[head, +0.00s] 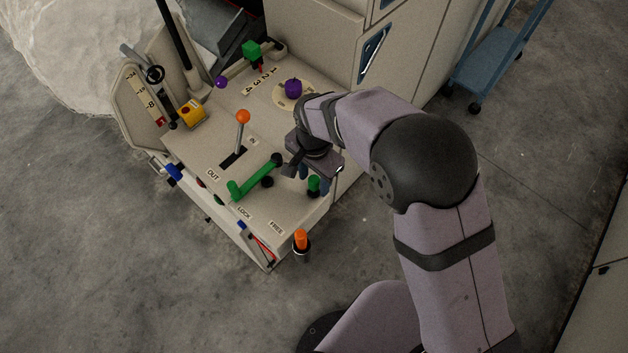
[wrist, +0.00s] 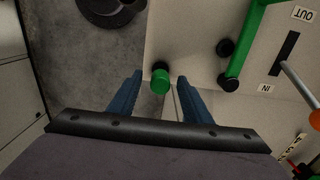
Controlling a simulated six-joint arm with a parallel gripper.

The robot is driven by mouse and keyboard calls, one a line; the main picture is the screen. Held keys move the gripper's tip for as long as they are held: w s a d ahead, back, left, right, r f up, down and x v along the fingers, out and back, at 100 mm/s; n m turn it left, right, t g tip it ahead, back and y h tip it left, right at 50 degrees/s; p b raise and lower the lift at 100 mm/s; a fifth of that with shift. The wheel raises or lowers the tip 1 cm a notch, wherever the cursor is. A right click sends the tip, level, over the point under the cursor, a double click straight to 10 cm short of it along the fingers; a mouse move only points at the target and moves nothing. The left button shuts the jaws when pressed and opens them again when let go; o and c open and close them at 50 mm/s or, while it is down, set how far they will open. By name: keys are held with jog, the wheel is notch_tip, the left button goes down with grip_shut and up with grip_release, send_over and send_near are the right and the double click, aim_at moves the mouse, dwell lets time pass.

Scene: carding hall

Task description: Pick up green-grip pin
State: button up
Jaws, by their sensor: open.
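The green-grip pin (head: 314,183) stands near the right corner of the cream machine top, its short green grip upright on a dark base. In the wrist view the green grip (wrist: 160,80) shows end-on. It lies between the lines of the two blue fingers, near their tips. My gripper (wrist: 158,83) is open and empty in the wrist view, with one finger on each side of the pin. In the head view my gripper (head: 311,174) is partly hidden by my wrist, just above and beside the pin. I cannot tell whether a finger touches it.
A green crank lever (head: 256,178) lies left of the pin. An orange-knobbed lever (head: 242,117) rises from a slot behind it. A purple knob (head: 293,88) sits farther back. An orange-topped pin (head: 301,240) stands at the front edge.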

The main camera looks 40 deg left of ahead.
jog(key=shift+f, duration=0.2)
grip_shut()
jog(key=shift+r, duration=0.2)
notch_tip(320, 180, up, 10)
jog(key=b, duration=0.3)
jog(key=shift+f, duration=0.1)
dwell(0.5)
notch_tip(320, 180, up, 8)
jog(key=p, duration=0.7)
dwell(0.8)
dwell(0.3)
